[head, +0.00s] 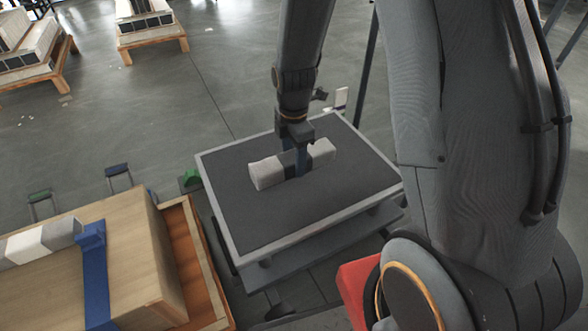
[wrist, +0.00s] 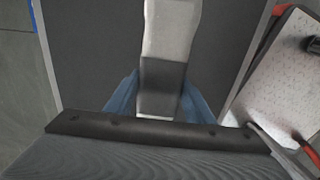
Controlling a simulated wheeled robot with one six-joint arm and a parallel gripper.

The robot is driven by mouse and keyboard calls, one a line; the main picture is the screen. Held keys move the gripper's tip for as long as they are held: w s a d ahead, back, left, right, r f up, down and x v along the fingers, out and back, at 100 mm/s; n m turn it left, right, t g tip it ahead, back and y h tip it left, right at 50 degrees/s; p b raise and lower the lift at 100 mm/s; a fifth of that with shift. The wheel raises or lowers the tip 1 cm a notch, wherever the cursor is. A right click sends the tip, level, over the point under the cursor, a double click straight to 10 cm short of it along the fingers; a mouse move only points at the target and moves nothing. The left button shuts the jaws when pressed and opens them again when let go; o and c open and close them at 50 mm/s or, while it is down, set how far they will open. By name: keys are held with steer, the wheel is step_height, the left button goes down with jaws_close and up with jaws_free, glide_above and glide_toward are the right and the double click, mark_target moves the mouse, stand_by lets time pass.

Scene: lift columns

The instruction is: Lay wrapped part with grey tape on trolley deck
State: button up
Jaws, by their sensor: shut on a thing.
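The wrapped part (head: 267,172) is a pale elongated bundle with a dark grey tape band around its middle. It also shows in the wrist view (wrist: 170,35), with the grey band between the blue fingers. My gripper (head: 302,163) is shut on the part at the band. The part is over the middle of the trolley deck (head: 240,213), a dark grey surface with a pale rim. It looks level and at or very close to the deck; I cannot tell whether it touches. The deck also fills the background in the wrist view (wrist: 90,60).
Left of the trolley, a wooden crate (head: 190,250) holds a large tan box (head: 120,250) with a blue strap and another wrapped part (head: 45,240) on top. A red thing (head: 355,290) is near the trolley's front right. The deck around the part is clear.

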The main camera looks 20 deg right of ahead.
mark_target(294, 168)
step_height(294, 168, down, 4)
steer(key=shift+r+b, duration=0.25)
steer(key=shift+b, duration=0.35)
steer(key=shift+r, duration=0.1)
steer(key=o, duration=1.5)
